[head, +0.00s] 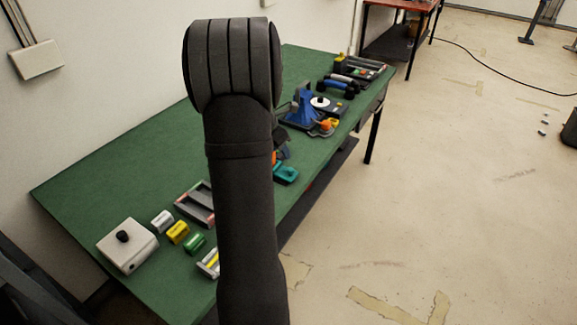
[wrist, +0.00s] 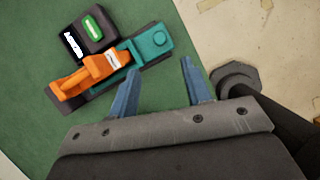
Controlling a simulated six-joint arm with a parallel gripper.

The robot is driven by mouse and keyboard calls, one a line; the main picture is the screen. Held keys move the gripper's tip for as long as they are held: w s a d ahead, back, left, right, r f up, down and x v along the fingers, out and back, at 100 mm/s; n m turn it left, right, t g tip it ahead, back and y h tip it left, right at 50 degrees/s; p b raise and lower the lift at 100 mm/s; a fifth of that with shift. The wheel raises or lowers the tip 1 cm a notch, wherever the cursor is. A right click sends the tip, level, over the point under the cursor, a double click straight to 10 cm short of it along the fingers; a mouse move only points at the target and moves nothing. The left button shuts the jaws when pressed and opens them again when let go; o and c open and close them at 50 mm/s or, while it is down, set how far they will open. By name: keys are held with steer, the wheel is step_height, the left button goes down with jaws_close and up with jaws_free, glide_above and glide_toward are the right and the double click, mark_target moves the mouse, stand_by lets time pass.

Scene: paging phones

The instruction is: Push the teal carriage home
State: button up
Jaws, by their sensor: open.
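The teal carriage (wrist: 153,43) is a block with a round raised top. It sits at the upper right end of a dark base (wrist: 98,90) in the wrist view. An orange part (wrist: 85,76) with a pale label lies along the same base, to its lower left. I cannot tell whether a gap separates them. My gripper (wrist: 160,68) has its two blue fingers apart, with nothing between them. They are nearer the picture bottom than the carriage and look clear of it. The carriage also shows in the head view (head: 287,173), partly hidden by my arm, which covers my gripper there.
A dark box (wrist: 95,32) with a green button stands beside the orange part. The green table's edge runs close to the carriage. In the head view, a blue device (head: 301,108) stands farther back, and a white box (head: 127,246) and small coloured blocks stand nearer.

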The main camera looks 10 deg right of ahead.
mark_target(291, 169)
steer(key=x, duration=1)
steer(key=shift+w+d+f, duration=0.1)
steer(key=shift+d+f, duration=0.05)
steer(key=shift+f, duration=0.1)
